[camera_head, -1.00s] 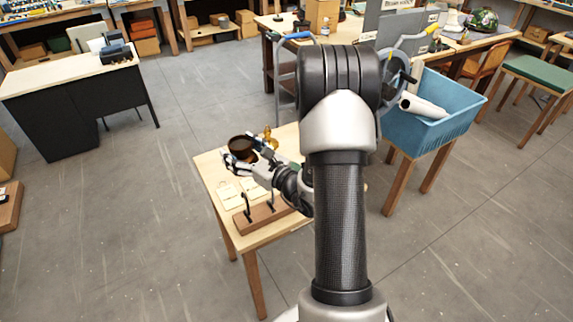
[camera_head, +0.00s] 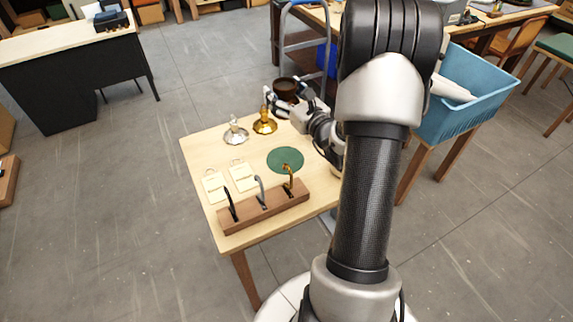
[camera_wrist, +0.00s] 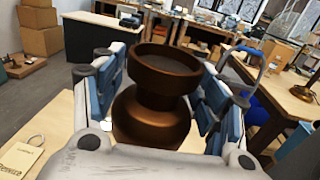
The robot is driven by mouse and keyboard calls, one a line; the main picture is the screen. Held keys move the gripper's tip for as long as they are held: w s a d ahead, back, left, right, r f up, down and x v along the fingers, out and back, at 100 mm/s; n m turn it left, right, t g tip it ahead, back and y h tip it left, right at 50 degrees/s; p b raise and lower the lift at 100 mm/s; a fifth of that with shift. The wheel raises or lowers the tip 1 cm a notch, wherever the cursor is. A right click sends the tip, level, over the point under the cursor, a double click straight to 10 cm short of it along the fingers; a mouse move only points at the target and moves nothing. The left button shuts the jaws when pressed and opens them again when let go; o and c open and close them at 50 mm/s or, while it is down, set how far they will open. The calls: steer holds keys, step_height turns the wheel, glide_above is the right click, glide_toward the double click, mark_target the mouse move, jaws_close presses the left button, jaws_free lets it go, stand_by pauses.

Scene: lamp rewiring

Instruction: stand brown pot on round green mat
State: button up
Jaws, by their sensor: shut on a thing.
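The brown pot (camera_wrist: 152,110) is between the two finger pads of my gripper in the wrist view. My gripper (camera_head: 284,94) is shut on it, and the pot looks upright. In the head view the dark brown pot (camera_head: 287,87) shows at the far side of the small wooden table, held up near its back edge. The round green mat (camera_head: 286,159) lies flat and bare on the table, nearer to me than the pot. The underside of the pot is hidden.
A brass piece (camera_head: 264,124) and a silver piece (camera_head: 235,133) stand on the table left of my gripper. A wooden rack (camera_head: 262,207) with several hooks lies in front of the mat. Tags (camera_head: 241,175) lie left of the mat. A blue bin (camera_head: 470,100) stands at right.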

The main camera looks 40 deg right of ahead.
step_height(320, 180, down, 20)
steer(key=b, duration=0.6)
steer(key=shift+f, duration=0.1)
steer(key=shift+a, duration=0.1)
steer(key=shift+f+b, duration=0.25)
steer(key=shift+b, duration=0.15)
steer(key=o, duration=1)
steer(key=shift+o, duration=0.6)
steer(key=shift+r, duration=0.1)
steer(key=shift+r, duration=0.1)
steer(key=s+p, duration=0.1)
steer(key=s, duration=0.3)
steer(key=s+a, duration=0.1)
steer(key=s, duration=0.3)
steer(key=s+p, duration=0.1)
steer(key=s, duration=0.3)
steer(key=shift+a+p, duration=0.35)
steer(key=shift+a, duration=0.05)
